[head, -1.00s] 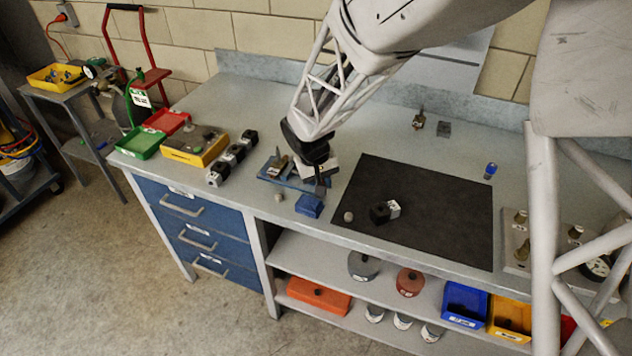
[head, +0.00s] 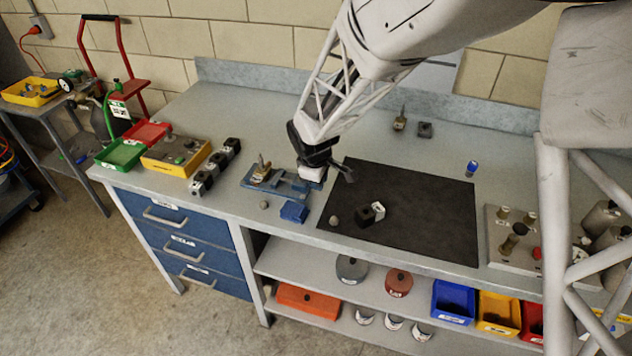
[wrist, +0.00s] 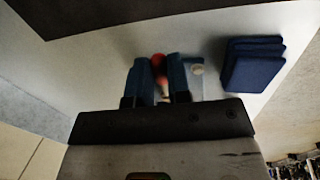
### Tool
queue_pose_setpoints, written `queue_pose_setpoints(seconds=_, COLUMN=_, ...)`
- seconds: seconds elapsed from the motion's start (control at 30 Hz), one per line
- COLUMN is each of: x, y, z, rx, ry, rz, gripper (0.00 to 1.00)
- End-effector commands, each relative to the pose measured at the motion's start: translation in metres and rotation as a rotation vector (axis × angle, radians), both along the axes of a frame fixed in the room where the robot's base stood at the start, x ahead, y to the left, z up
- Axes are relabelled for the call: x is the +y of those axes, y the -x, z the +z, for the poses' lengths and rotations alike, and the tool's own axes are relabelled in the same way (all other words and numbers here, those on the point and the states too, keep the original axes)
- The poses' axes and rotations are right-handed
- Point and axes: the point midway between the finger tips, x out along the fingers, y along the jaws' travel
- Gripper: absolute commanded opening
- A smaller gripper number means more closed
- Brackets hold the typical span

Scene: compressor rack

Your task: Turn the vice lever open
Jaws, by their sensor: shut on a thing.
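The blue vice (head: 262,181) sits on the bench left of the dark mat, with a brass-coloured fitting (head: 262,165) on it. My gripper (head: 330,178) is low over the vice's right side, near the mat's left edge. In the wrist view my gripper (wrist: 159,66) has its blue fingers closed around a slim piece with a red-orange end (wrist: 158,61), seemingly the vice lever. The lever is hidden in the head view.
The dark mat (head: 420,215) carries a black-and-white block (head: 370,213) and a small grey knob (head: 333,221). Several black blocks (head: 217,166) and a yellow-sided box (head: 175,157) stand left of the vice. A blue cylinder (head: 472,169) stands beyond the mat's right side.

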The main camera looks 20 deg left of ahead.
Motion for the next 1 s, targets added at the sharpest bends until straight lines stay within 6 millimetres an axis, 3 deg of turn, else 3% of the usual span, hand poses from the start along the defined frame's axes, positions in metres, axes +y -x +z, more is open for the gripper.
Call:
queue_pose_setpoints(seconds=0.67, x=0.0003, y=-0.0055, z=0.0013, rx=-0.003, ry=-0.002, rz=0.086, gripper=0.00)
queue_pose_setpoints(seconds=0.7, x=0.0002, y=-0.0055, z=0.0013, rx=-0.003, ry=-0.002, rz=0.086, gripper=0.19)
queue_pose_setpoints(seconds=0.83, x=0.0001, y=-0.0053, z=0.0010, rx=-0.003, ry=-0.001, rz=0.085, gripper=0.39)
queue_pose_setpoints(seconds=0.87, x=0.0000, y=-0.0052, z=0.0009, rx=-0.003, ry=-0.001, rz=0.085, gripper=0.43)
queue_pose_setpoints(seconds=1.0, x=-0.0001, y=-0.0049, z=0.0006, rx=-0.002, ry=-0.001, rz=0.085, gripper=0.43)
